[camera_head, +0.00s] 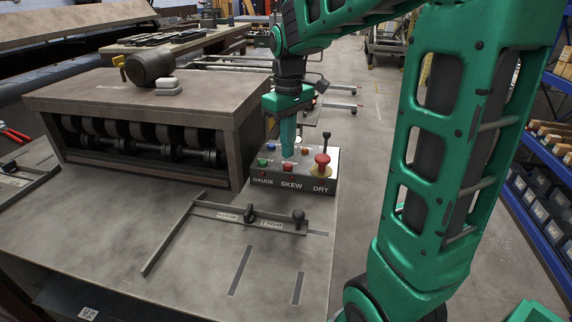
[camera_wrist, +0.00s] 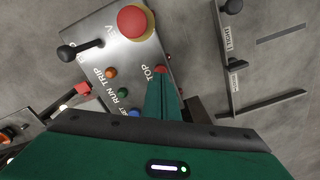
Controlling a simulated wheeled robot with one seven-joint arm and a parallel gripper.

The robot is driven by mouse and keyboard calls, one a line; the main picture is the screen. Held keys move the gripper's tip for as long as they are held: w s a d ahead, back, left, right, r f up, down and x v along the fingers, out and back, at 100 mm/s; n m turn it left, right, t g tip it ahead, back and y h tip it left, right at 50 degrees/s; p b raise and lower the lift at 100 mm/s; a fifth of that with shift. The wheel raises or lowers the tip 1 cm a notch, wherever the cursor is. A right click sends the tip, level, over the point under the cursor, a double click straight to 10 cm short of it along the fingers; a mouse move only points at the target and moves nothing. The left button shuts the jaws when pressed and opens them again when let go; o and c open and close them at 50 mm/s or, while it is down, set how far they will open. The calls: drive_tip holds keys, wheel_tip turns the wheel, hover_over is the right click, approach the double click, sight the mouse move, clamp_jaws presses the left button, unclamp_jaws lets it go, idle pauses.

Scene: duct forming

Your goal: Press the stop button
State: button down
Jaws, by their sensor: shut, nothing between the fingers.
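The control box (camera_head: 318,184) sits on the bench's right side. In the wrist view its grey top (camera_wrist: 120,55) carries a label reading "TOP", with the first letter hidden. A small red button (camera_wrist: 160,69) beside that label shows just at my fingertips and is partly covered. My gripper (camera_head: 287,154) is shut and empty, pointing down over the box. It also shows in the wrist view (camera_wrist: 161,78). I cannot tell whether the fingertips touch the button. In the head view a red button (camera_head: 288,168) shows just below the fingertips.
A large red mushroom button on a yellow base (camera_wrist: 135,22) and a black-knobbed lever (camera_wrist: 68,52) stand on the box. Orange (camera_wrist: 110,73), green (camera_wrist: 122,92) and blue (camera_wrist: 134,113) buttons are close by. The roller machine (camera_head: 140,115) is left; a flat metal bracket (camera_head: 225,210) lies in front.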

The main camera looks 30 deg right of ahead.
sight(288, 164)
drive_tip(key=shift+r, duration=2.2)
drive_tip(key=s+d+f+m, duration=0.2)
drive_tip(key=s+f+m, duration=0.2)
drive_tip(key=s, duration=0.8)
drive_tip(key=s+d+f+m, duration=0.2)
drive_tip(key=s+f+m, duration=0.3)
drive_tip(key=s, duration=0.8)
drive_tip(key=shift+f, duration=0.45)
